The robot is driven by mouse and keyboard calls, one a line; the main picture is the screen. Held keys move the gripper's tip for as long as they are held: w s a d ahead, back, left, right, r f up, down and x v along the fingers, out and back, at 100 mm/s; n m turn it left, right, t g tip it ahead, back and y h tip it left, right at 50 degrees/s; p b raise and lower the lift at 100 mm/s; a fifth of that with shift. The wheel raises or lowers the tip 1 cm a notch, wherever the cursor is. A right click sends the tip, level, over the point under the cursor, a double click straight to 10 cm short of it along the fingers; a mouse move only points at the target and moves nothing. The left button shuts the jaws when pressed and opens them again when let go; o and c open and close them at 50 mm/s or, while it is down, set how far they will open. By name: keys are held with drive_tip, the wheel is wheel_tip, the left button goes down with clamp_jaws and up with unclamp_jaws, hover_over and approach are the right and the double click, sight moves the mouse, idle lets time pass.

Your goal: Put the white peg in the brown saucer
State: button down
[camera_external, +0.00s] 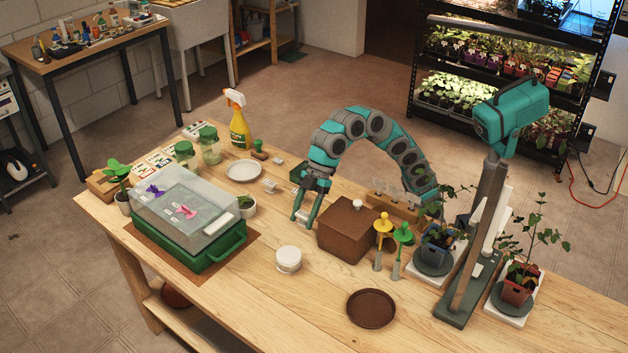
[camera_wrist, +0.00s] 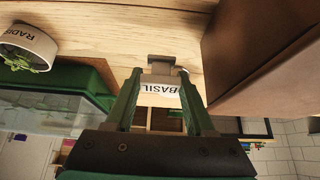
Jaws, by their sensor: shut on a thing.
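The brown saucer (camera_external: 371,309) lies empty on the wooden table near its front edge. My gripper (camera_external: 303,219) is low over the table, left of the brown box and well behind the saucer. Its fingers point down and are shut on a small pale thing, which I take for the white peg; its shape is mostly hidden. In the wrist view my gripper (camera_wrist: 160,72) shows the pale piece (camera_wrist: 160,70) between the fingertips. A white label reading BASIL shows between the fingers; I cannot tell what it belongs to. The saucer is not in the wrist view.
A brown box (camera_external: 343,240) stands between my gripper and the saucer. Yellow (camera_external: 383,228) and green (camera_external: 402,238) tools stand right of it. A round white tub (camera_external: 288,259) stands front left. A green propagator (camera_external: 200,250) with purple and pink clips is at left. Table between tub and saucer is clear.

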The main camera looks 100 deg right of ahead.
wheel_tip(320, 180, up, 3)
drive_tip(key=shift+w+f+p, duration=0.15)
drive_tip(key=shift+f+p, duration=0.05)
drive_tip(key=shift+p, duration=0.1)
drive_tip(key=w+d+p, duration=0.6)
drive_tip(key=w+d, duration=0.7)
drive_tip(key=shift+d+p, duration=0.15)
drive_tip(key=shift+p, duration=0.2)
drive_tip(key=shift+w+d, duration=0.3)
drive_tip(key=shift+f, duration=0.1)
